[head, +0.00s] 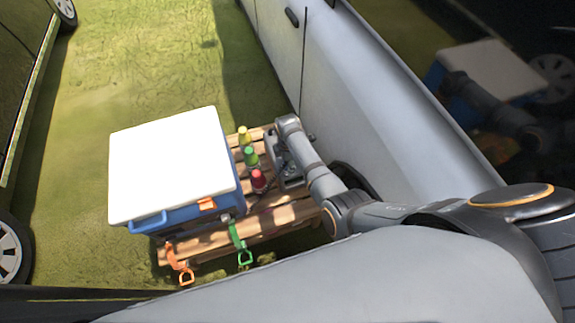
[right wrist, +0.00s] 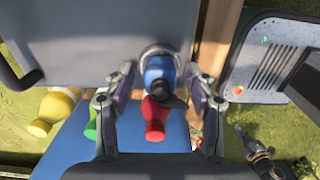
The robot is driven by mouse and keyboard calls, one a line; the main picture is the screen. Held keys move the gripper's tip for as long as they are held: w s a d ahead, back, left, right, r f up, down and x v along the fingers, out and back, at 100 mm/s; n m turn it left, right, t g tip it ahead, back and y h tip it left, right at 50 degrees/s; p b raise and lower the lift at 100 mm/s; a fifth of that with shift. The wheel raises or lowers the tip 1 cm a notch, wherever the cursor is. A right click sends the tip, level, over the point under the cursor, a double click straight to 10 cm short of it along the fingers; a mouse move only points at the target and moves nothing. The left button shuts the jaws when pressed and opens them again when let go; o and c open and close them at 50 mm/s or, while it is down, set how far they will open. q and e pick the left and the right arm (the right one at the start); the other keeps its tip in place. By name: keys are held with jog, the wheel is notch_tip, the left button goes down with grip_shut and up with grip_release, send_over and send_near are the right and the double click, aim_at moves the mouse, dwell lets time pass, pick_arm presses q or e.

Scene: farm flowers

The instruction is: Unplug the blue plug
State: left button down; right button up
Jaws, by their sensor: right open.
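The blue plug (right wrist: 158,72) sits in a round socket on a grey box (right wrist: 100,35) in the right wrist view. A dark cord end shows at its lower side. My right gripper (right wrist: 160,84) is open, with one finger on each side of the plug. I cannot tell whether either finger touches it. My left gripper is not in view.
A blue cooler with a white lid (head: 170,160) stands on the pallet (head: 285,213). Yellow (head: 244,136), green (head: 251,158) and red (head: 258,181) bottles stand close to the gripper. A vented grey device (right wrist: 270,60) lies to the right.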

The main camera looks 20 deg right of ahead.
dwell(0.4)
jog(key=shift+p, duration=0.3)
jog(key=shift+p, duration=0.3)
dwell(0.4)
grip_shut()
dwell(0.4)
jog(key=shift+r, duration=0.15)
jog(key=shift+r+p, duration=2.85)
jog(key=shift+p, duration=0.55)
